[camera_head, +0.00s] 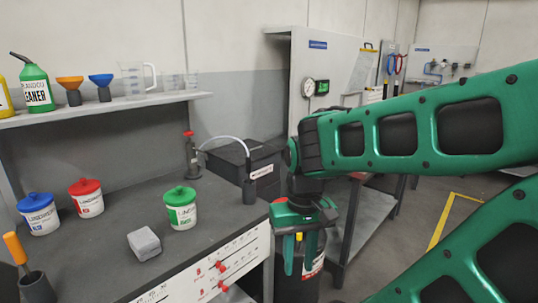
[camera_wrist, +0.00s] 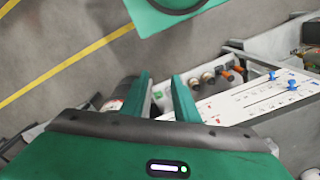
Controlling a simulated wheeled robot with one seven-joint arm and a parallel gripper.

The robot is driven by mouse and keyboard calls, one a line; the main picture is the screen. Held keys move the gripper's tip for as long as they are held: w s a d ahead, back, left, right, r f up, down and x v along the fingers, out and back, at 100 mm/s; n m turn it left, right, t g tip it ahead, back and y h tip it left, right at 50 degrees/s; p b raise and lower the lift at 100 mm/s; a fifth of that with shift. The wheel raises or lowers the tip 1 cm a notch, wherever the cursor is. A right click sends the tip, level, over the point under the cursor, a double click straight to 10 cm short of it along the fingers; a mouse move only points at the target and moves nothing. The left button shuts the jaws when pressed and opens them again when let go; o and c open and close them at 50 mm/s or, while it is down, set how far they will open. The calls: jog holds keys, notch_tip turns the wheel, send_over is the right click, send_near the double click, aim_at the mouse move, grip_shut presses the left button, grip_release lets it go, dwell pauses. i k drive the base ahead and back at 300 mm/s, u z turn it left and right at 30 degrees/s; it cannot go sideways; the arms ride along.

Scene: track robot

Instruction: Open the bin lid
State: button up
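My gripper (camera_head: 298,245) hangs pointing down just past the counter's right end, to the right of and nearer than the box. In the wrist view the two green fingers of my gripper (camera_wrist: 160,82) stand apart with nothing clearly held between them. The box is not clearly visible in the wrist view.
The dark counter (camera_head: 120,235) holds tubs with blue (camera_head: 38,213), red (camera_head: 86,197) and green (camera_head: 181,207) lids and a grey block (camera_head: 144,243). A red-and-black cylinder (camera_head: 314,262) stands beside my gripper. A shelf (camera_head: 110,106) holds bottles and funnels. Open floor with a yellow line (camera_head: 441,223) lies right.

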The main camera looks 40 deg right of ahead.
aim_at(234, 154)
jog(key=k, duration=0.45)
jog(key=z, duration=1.7)
jog(key=i, duration=1.5)
jog(key=u, duration=1.7)
